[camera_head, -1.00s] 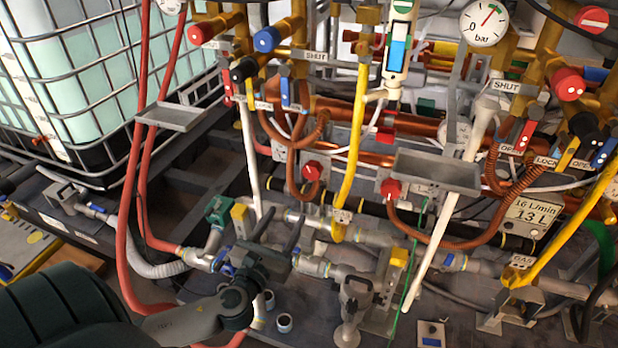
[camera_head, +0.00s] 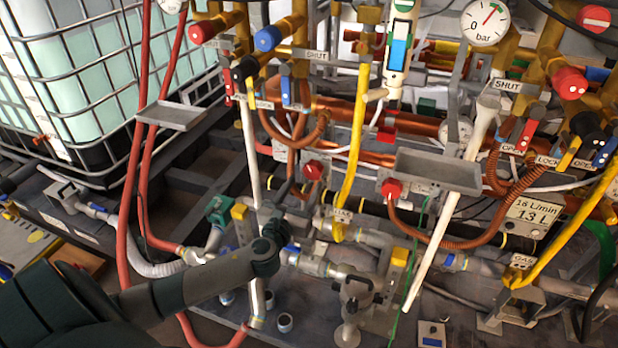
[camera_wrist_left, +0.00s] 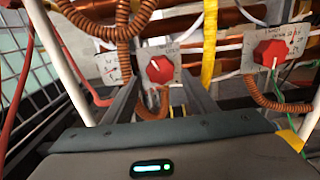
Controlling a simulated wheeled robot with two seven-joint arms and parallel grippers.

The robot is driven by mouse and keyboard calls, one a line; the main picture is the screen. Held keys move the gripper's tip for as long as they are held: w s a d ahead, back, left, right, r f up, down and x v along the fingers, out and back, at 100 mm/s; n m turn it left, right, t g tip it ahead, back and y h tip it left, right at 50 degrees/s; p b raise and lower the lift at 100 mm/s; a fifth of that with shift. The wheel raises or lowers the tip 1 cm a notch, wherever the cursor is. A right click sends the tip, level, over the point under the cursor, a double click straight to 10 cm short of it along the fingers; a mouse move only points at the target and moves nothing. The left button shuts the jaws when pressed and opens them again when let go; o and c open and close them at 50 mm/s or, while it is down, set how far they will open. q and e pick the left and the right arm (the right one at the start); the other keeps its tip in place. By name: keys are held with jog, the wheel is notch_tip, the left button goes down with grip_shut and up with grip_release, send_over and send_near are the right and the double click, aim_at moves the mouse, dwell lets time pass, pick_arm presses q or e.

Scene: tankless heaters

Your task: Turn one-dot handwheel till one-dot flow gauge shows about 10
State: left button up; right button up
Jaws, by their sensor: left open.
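My left gripper (camera_head: 274,226) is in front of the lower pipes in the head view, where its fingers are hard to make out. In the left wrist view the left gripper (camera_wrist_left: 161,84) is open, its two fingers pointing toward a red knob (camera_wrist_left: 160,69) on a grey plate, with nothing held. This looks like the red knob (camera_head: 313,169) left of centre in the head view. A second red knob (camera_wrist_left: 271,53) sits on a plate to the right, also in the head view (camera_head: 391,188). I cannot make out dot marks on knobs or gauges. My right gripper is out of view.
A round bar gauge (camera_head: 484,22) is at the top right. A tube gauge with a blue window (camera_head: 398,52) stands at top centre. A label (camera_head: 534,212) reads 16 L/min, 13 L. A yellow hose (camera_head: 351,150), white pipes and a metal tray (camera_head: 437,170) crowd the area.

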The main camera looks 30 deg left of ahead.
aim_at(312, 172)
pick_arm(q)
jog(key=shift+x, duration=2.4)
jog(key=c, duration=0.8)
